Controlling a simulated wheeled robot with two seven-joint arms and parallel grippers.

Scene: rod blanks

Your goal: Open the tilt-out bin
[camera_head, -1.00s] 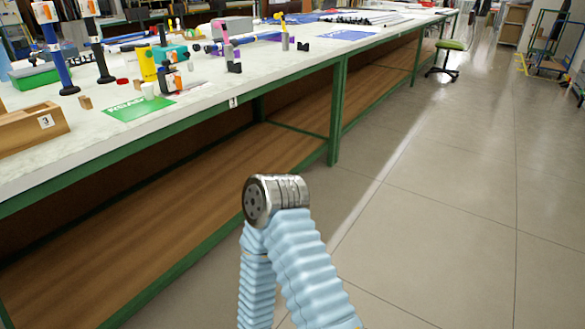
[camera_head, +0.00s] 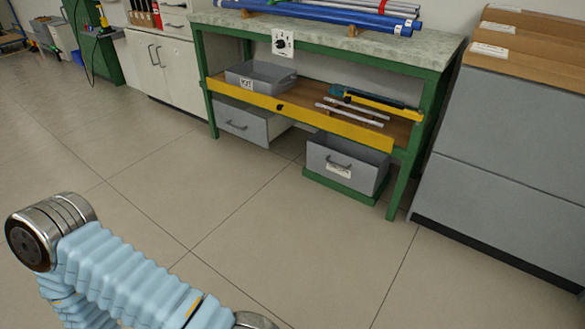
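A green-framed workbench stands at the back centre. Below its shelf, a grey bin (camera_head: 345,168) with a dark handle and a white label sits on a green base at the right; its top looks open, and I cannot tell whether it is tilted out. A grey drawer-like box (camera_head: 243,124) with a handle is at the left under the shelf and looks pulled forward. I cannot tell for certain which one is the tilt-out bin. One of my arms, in a light blue sleeve, crosses the lower left, well apart from the bench. Neither gripper is in view.
A yellow front board (camera_head: 320,122) edges the shelf, which holds a grey tray (camera_head: 260,77) and rods. Blue tubes (camera_head: 330,14) lie on the worktop. A grey cabinet (camera_head: 505,150) stands at the right, white cabinets (camera_head: 160,62) at the left. The floor (camera_head: 250,225) between is clear.

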